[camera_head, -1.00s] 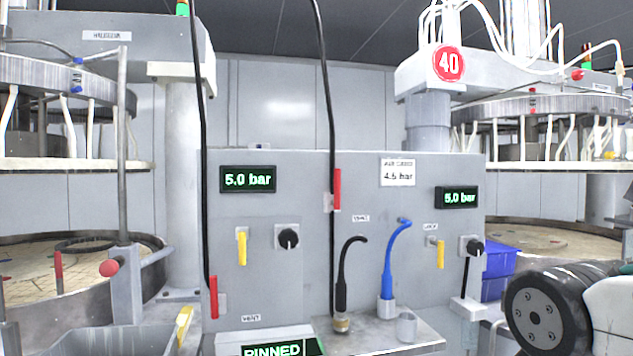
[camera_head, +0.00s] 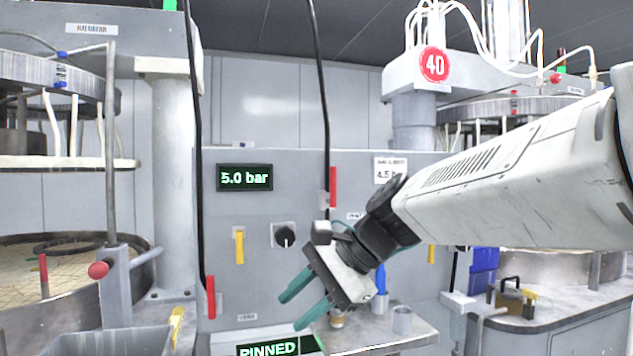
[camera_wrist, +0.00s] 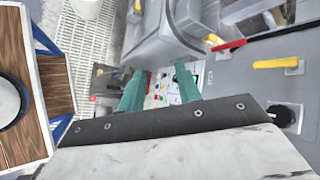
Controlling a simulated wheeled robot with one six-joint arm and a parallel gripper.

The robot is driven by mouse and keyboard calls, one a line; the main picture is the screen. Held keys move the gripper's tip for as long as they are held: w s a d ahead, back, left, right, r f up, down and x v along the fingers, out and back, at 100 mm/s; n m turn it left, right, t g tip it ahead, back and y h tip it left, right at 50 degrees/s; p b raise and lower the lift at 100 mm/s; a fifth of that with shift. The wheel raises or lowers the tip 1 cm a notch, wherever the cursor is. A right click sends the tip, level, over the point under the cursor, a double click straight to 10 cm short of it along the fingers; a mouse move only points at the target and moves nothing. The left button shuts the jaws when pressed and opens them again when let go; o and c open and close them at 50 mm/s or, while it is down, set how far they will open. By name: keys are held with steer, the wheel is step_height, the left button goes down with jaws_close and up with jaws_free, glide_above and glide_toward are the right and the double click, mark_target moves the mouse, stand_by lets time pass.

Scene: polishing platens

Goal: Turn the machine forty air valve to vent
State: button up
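The sign for machine 40 (camera_head: 434,64) is on the right machine. On the grey panel, a yellow valve handle (camera_head: 432,254) hangs down at the right, mostly hidden behind my arm. A second yellow handle (camera_head: 239,247) hangs down at the left, beside a black knob (camera_head: 284,235). My gripper (camera_head: 303,300) is in front of the panel's lower middle, open and empty, its teal fingers apart and touching neither handle. In the wrist view the open fingers (camera_wrist: 160,88) show, with a yellow handle (camera_wrist: 278,63) and a black knob (camera_wrist: 284,116) to their right.
A red lever (camera_head: 211,297) with a black hose stands at the panel's lower left. A grey bin (camera_head: 75,335) is at lower left. A blue bin (camera_head: 484,268) is at right.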

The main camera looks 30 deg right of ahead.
steer(key=w+d+r+m+t+y, duration=0.1)
steer(key=w+d+r+m+t, duration=0.4)
steer(key=w+d+r+m, duration=0.4)
steer(key=m+t+h, duration=0.2)
steer(key=m+t, duration=0.4)
steer(key=m, duration=0.3)
glide_toward(334, 179)
steer(key=w, duration=0.4)
steer(key=x, duration=0.6)
steer(key=shift+w+a, duration=0.3)
steer(key=shift+a, duration=0.15)
steer(key=shift+c, duration=0.3)
jaws_close()
